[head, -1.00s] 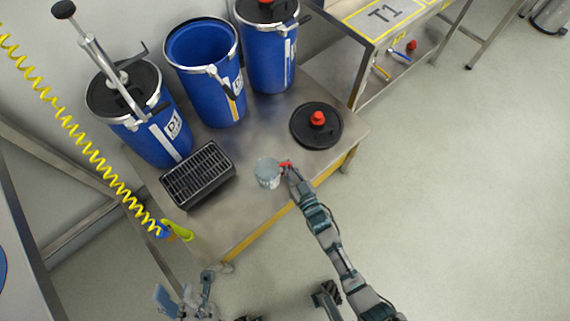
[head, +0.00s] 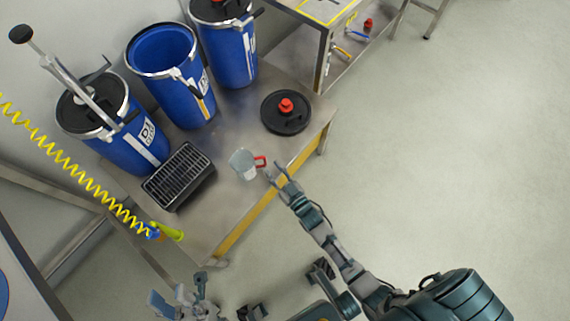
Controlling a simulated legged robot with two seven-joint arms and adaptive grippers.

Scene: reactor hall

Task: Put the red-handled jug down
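A black drip grate (head: 179,176) sits left of the jug. A black lid with a red knob (head: 286,113) lies behind right. Blue drums (head: 170,75) line the back, one with a pump. A yellow coiled hose (head: 70,165) hangs at left. Bare tabletop surrounds the jug.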

